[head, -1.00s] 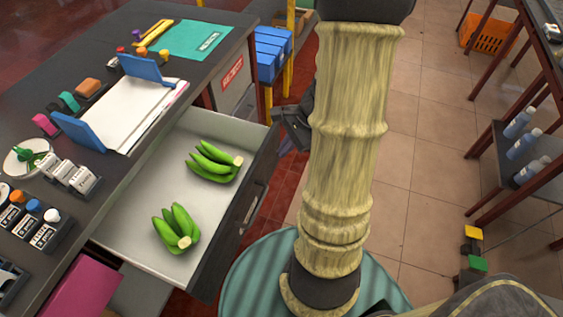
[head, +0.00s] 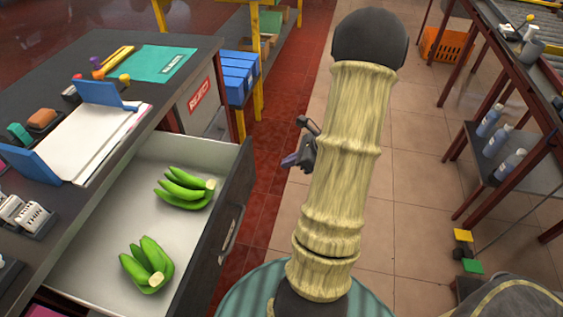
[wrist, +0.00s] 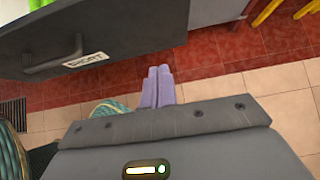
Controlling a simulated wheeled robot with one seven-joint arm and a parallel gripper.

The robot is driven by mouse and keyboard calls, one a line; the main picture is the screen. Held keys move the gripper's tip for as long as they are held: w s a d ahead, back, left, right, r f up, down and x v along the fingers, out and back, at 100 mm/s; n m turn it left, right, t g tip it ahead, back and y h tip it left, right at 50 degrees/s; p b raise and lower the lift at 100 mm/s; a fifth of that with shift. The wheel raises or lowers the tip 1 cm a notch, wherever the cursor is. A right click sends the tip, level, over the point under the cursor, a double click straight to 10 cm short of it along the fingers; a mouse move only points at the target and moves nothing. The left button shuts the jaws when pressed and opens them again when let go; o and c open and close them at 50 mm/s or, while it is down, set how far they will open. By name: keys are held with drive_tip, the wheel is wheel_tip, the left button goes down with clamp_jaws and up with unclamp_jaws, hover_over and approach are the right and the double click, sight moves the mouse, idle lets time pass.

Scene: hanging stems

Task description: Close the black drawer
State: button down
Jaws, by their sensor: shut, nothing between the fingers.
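The black drawer (head: 215,235) stands open from the dark desk, with two bunches of green bananas (head: 186,187) (head: 146,265) on its pale floor. Its black front with a bar handle (head: 232,234) also shows in the wrist view (wrist: 105,45), with the handle (wrist: 54,58) and a white label (wrist: 86,60). My gripper (head: 291,160) is to the right of the drawer front, clear of it, partly hidden behind my arm. In the wrist view its two purple fingers (wrist: 158,75) are together and empty, just beyond the drawer front's lower edge, with no contact visible.
The desk top (head: 190,58) holds papers (head: 92,140), blue holders and a teal mat (head: 150,65). Blue bins (head: 234,78) stand behind. A shelf with bottles (head: 490,120) is at the right. Open tiled floor lies between.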

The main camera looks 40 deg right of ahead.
sight(248, 172)
drive_tip(key=x, duration=0.3)
drive_tip(key=r+b+x, duration=0.1)
drive_tip(key=x, duration=0.3)
drive_tip(key=w+a+x, duration=0.1)
drive_tip(key=x, duration=0.2)
drive_tip(key=shift+w+a+b, duration=0.25)
drive_tip(key=shift+w+b, duration=0.05)
drive_tip(key=shift+b, duration=0.1)
drive_tip(key=shift+w+a+r, duration=0.1)
drive_tip(key=shift+w+a, duration=0.15)
drive_tip(key=shift+w, duration=0.2)
drive_tip(key=shift+w, duration=0.2)
